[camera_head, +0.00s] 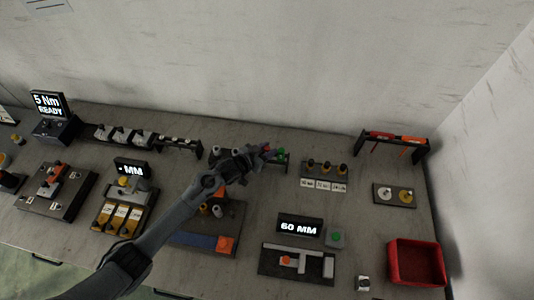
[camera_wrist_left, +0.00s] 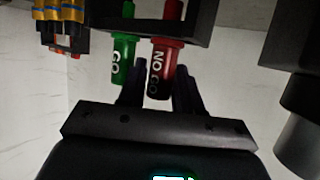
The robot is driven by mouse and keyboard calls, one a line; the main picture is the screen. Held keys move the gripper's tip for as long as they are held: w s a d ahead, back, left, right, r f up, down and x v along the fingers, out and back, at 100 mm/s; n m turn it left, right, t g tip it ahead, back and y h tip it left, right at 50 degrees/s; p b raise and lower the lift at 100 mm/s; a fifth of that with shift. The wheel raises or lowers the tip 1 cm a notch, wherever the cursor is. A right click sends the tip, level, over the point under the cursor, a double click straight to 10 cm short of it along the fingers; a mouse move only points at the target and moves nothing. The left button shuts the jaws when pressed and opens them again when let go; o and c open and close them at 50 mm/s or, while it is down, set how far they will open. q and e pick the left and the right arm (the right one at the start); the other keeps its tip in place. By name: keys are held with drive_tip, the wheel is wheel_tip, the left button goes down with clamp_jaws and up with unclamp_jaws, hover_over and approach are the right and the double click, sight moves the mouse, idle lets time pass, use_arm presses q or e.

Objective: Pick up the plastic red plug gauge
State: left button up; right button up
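The red plug gauge (camera_wrist_left: 161,68), marked NO GO, hangs from a dark rack (camera_wrist_left: 200,28) in the left wrist view. The green gauge (camera_wrist_left: 122,58), marked GO, hangs just left of it. My left gripper (camera_wrist_left: 158,88) has its dark fingers on either side of the red gauge's lower end and looks open, with a gap on the left side. In the head view my left gripper (camera_head: 256,157) is at the small rack, by the red gauge (camera_head: 267,149) and the green gauge (camera_head: 281,153). My right gripper is not in view.
Gold and blue parts (camera_wrist_left: 60,12) hang left of the gauges in the wrist view. In the head view, a 60 MM display (camera_head: 300,226), a red bin (camera_head: 416,262) and a rack with red and orange tools (camera_head: 396,139) stand to the right.

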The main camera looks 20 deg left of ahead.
use_arm(q)
clamp_jaws()
